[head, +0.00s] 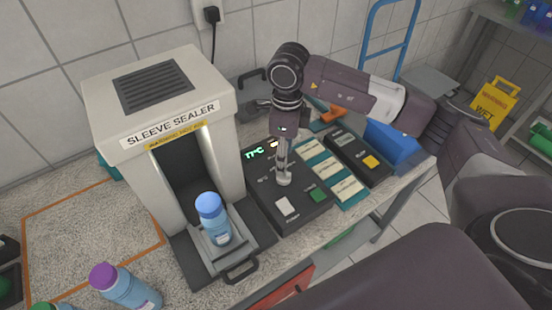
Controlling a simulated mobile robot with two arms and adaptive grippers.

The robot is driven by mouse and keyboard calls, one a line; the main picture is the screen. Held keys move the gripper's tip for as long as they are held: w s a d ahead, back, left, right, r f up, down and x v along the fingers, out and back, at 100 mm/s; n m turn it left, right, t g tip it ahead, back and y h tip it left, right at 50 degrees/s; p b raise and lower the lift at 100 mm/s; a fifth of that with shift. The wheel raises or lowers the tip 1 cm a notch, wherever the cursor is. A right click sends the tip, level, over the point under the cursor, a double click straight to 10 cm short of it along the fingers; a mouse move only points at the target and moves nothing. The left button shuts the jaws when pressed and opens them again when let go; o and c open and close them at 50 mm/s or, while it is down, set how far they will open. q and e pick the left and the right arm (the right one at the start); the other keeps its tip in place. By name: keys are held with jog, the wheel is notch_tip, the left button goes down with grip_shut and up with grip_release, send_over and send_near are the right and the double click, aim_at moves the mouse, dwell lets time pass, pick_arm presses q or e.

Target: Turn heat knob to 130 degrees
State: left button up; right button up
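The dark control box (310,216) stands beside the sleeve sealer (165,100). It carries a lit green display (254,153) too small to read surely, a white button (287,206) and a green button (318,194). My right gripper (284,181) comes in from the right and points down at the middle of the box, its fingers close together. The heat knob is not clearly visible; the fingertips cover the spot between display and buttons. I cannot tell whether they grip anything. My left gripper is out of view.
A blue-capped bottle (212,216) stands on the sealer's tray. A purple-capped bottle (125,287) is at the front left. Right of the box lie teal-and-cream label cards (333,174), a device with a yellow button (350,150) and a blue bin (395,145).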

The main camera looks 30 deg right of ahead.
jog(key=shift+w+d+f, duration=0.15)
jog(key=shift+w+f, duration=0.05)
jog(key=shift+w, duration=0.3)
jog(key=shift+w+f, duration=0.1)
jog(key=shift+f, duration=0.2)
jog(key=f+p, duration=0.1)
jog(key=s+f+p, duration=0.1)
jog(key=f, duration=0.1)
jog(key=shift+s+f, duration=0.1)
jog(key=shift+s, duration=0.05)
jog(key=f, duration=0.3)
jog(key=shift+w+f+p, duration=0.1)
jog(key=shift+w+p, duration=0.15)
jog(key=shift+p, duration=0.1)
jog(key=shift+w+f, duration=0.1)
jog(key=shift+f, duration=0.05)
jog(key=shift+c, duration=0.4)
jog(key=c, duration=1.1)
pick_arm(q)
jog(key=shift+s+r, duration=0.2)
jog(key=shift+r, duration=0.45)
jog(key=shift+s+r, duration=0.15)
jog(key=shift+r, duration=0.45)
